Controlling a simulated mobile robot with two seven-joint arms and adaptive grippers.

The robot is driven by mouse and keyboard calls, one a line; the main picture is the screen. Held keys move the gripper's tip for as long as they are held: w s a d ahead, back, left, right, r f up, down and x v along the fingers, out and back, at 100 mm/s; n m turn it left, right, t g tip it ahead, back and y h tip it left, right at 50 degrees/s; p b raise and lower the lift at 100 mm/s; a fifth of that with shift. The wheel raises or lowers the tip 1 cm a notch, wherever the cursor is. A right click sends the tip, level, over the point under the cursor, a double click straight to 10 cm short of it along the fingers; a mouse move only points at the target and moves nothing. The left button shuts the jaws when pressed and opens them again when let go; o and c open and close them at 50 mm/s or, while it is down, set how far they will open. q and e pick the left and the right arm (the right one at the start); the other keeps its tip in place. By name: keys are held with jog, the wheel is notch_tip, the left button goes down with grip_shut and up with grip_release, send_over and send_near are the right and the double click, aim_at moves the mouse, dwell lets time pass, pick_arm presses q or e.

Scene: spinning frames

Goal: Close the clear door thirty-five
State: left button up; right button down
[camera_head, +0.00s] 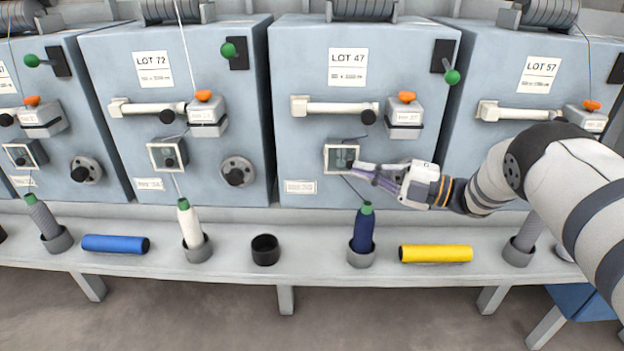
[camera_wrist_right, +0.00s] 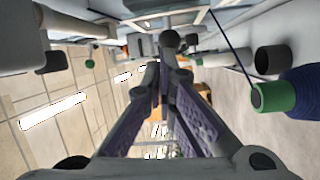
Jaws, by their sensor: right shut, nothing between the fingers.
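A small clear door (camera_head: 341,148) in a pale frame is on the front of the blue-grey LOT 47 machine (camera_head: 290,90). I cannot read a thirty-five on it, nor tell how far it stands open. My right gripper (camera_head: 356,170) is shut and empty, with its fingertips at the lower right of this door. I cannot tell whether they touch it. In the right wrist view the closed fingers (camera_wrist_right: 168,65) point toward a pale-framed panel (camera_wrist_right: 175,20) at the top. The gripper hides part of the machine front right of the door. My left gripper is not in view.
Similar clear doors show on other machines, such as the LOT 72 one (camera_head: 168,156). The bench (camera_head: 320,270) below carries a blue thread cone (camera_head: 363,232), a yellow roll (camera_head: 436,254), a blue roll (camera_head: 115,244) and a black cup (camera_head: 265,250). A white bar handle (camera_head: 325,108) juts out above.

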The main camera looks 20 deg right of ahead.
jog(key=shift+w+d+b, duration=0.35)
jog(key=shift+w+d, duration=0.15)
jog(key=shift+d, duration=0.1)
dwell(0.6)
